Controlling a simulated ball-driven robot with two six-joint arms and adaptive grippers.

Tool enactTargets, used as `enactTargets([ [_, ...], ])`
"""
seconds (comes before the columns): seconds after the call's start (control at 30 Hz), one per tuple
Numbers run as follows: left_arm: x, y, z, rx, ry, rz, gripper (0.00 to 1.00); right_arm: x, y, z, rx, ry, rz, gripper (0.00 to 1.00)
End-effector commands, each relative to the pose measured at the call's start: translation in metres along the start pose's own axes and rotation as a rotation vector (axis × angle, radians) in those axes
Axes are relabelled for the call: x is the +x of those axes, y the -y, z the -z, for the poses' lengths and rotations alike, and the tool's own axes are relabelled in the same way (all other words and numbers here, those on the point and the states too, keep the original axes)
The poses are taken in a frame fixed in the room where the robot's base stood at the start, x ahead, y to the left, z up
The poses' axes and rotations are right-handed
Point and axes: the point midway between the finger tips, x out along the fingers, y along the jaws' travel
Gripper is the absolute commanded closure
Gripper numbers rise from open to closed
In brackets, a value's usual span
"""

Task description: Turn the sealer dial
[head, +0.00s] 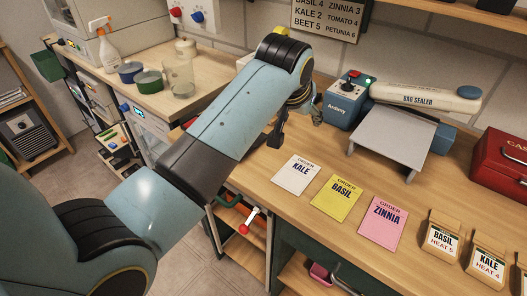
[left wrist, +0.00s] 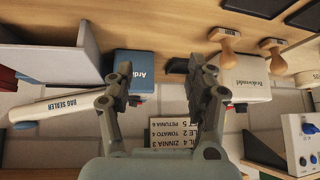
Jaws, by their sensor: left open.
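The white bag sealer (head: 425,95) lies along the back of the bench, with a round blue part (head: 469,92) at its right end that may be the dial. The sealer also shows at the left of the left wrist view (left wrist: 75,108), upside down, with a blue end (left wrist: 27,125). My left gripper (head: 296,125) is above the bench, left of the sealer and the blue box, partly hidden by my arm. In the left wrist view its fingers (left wrist: 168,85) are apart with nothing between them. My right gripper is out of view.
A grey platform (head: 392,135) stands before the sealer. Order cards (head: 337,198) and seed bags (head: 443,235) lie toward the front; a red case (head: 500,160) is at right.

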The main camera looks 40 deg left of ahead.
Motion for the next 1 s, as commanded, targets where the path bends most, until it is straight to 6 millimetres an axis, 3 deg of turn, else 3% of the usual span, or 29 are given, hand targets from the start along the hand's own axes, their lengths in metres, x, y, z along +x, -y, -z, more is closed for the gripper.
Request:
enactTargets([
  [0.2,-0.006,0.016,-0.047,0.018,0.049,0.007,0.44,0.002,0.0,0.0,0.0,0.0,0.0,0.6],
  [0.5,-0.02,0.031,-0.096,0.042,0.102,0.009,0.44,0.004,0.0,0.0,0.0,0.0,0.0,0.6],
  [0.7,-0.025,0.035,-0.109,0.05,0.116,0.009,0.44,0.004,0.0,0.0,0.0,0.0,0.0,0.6],
  [1.0,-0.025,0.035,-0.111,0.051,0.118,0.009,0.44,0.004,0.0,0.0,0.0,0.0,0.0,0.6],
])
